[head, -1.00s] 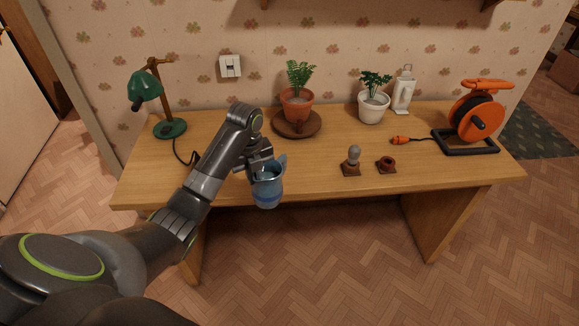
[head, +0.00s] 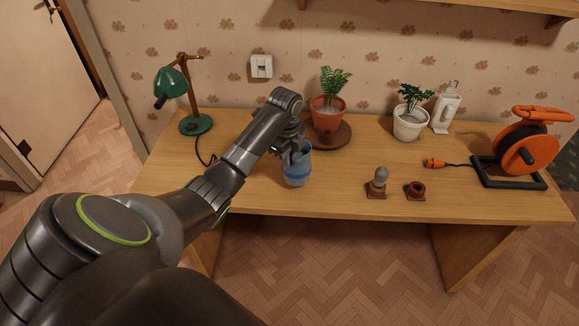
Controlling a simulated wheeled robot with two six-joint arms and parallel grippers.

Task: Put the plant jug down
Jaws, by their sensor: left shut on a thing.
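The plant jug (head: 297,171) is blue, with a lighter upper part and a darker band lower down. It is upright at the front left part of the wooden desk (head: 335,189). My left gripper (head: 292,150) is shut on the jug from its upper left side, and the fingers are partly hidden by my arm. The jug's base shows against the desk top near its front edge; I cannot tell whether it touches. My right gripper is not in view.
A potted fern (head: 328,112) on a round wooden stand is just behind the jug. A green lamp (head: 185,96) stands left. A bulb on a base (head: 377,182) and a small brown socket (head: 415,190) lie right. A white pot (head: 409,122) and orange cable reel (head: 527,150) are farther right.

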